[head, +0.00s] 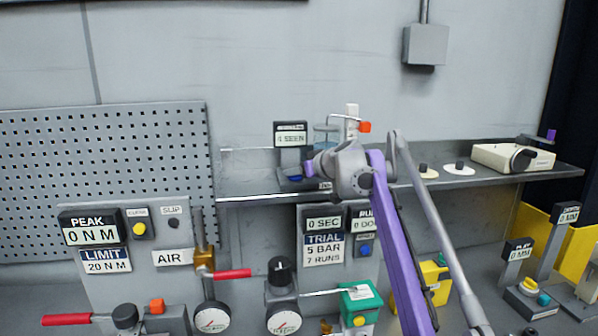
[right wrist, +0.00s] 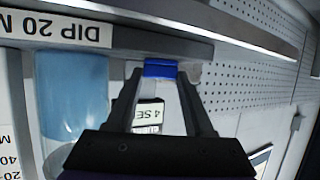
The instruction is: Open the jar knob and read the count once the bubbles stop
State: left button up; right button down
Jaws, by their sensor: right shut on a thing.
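My right gripper (head: 312,168) reaches the back shelf from the right. In the right wrist view its fingertips (right wrist: 160,72) are closed on a small blue piece (right wrist: 160,69); I cannot tell whether this is the jar knob. The clear jar (head: 326,132) stands on the shelf behind the gripper, partly hidden. The right wrist view shows a jar of pale blue liquid (right wrist: 75,95) left of the fingers, with no distinct bubbles. The count display (head: 290,134) stands left of the jar; its face in the right wrist view (right wrist: 148,113) reads "4 SE", the rest hidden. My left gripper is out of view.
A "DIP 20 M…" label (right wrist: 62,30) is on the shelf edge. Red-handled valves (head: 232,273), gauges (head: 211,318) and display panels (head: 92,228) crowd the bench below. A beige box (head: 512,158) sits on the shelf at right.

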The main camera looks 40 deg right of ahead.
jog(key=shift+a+m+h, duration=0.2)
jog(key=shift+m+h, duration=0.7)
jog(key=shift+h, duration=0.2)
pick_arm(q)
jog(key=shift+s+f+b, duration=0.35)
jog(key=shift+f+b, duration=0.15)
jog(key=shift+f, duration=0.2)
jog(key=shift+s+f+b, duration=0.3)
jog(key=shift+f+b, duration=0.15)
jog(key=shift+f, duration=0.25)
pick_arm(e)
jog(key=shift+a+m+g+h, duration=0.1)
jog(key=shift+m+g+h, duration=0.5)
jog(key=shift+m+h, duration=0.55)
jog(key=shift+c, duration=1.4)
grip_release()
jog(key=shift+w, duration=0.1)
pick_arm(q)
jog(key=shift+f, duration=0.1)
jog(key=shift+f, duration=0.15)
pick_arm(e)
jog(key=v, duration=1.1)
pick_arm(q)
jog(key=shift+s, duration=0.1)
pick_arm(e)
jog(key=shift+w, duration=0.1)
